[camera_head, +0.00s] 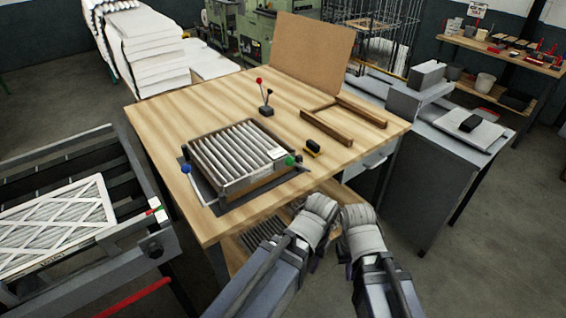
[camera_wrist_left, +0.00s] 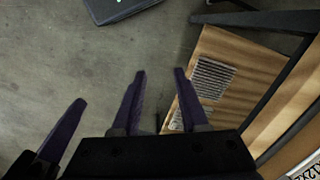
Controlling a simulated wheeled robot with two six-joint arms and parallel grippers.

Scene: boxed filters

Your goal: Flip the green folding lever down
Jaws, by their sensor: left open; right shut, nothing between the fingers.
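The green folding lever (camera_head: 289,160) has a green knob at the right front corner of a boxed filter (camera_head: 236,152). My left gripper (camera_wrist_left: 160,71) is open and empty in the left wrist view, over the floor beside the table's lower shelf. My right gripper (camera_wrist_left: 78,102) is shut and empty to its left. In the head view both wrists hang in front of the table, right of and nearer than the lever; the fingers are mostly hidden there.
A blue-knobbed lever (camera_head: 186,168) is at the box's left. A black and yellow block (camera_head: 312,147), a wooden frame (camera_head: 329,124) and a small red-and-black-knobbed stand (camera_head: 265,108) are on the wooden table (camera_head: 165,121). A conveyor (camera_head: 120,262) stands left, a grey cabinet (camera_head: 425,180) right.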

